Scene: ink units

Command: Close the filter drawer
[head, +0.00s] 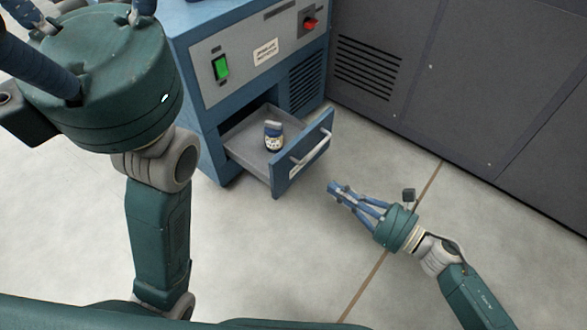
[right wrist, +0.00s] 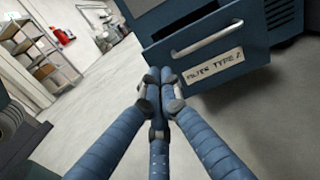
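The filter drawer is pulled out of the blue cabinet, its blue front (head: 306,152) standing well clear of the cabinet body. It has a pale bar handle (head: 311,147), which shows in the right wrist view (right wrist: 207,40) above a label plate. A small blue and white container (head: 273,136) stands inside the grey drawer tray (head: 246,133). My right gripper (head: 335,187) has its fingers drawn together, holding nothing, just in front of the drawer and apart from it. My left gripper (head: 100,70) is large at upper left, its fingertips cut off by the frame.
The blue cabinet (head: 200,100) carries a green switch (head: 220,67) and a red knob (head: 310,22). Dark grey panels (head: 450,90) stand at the right. The floor (head: 260,250) before the drawer is clear. Shelving (right wrist: 30,50) shows far left in the right wrist view.

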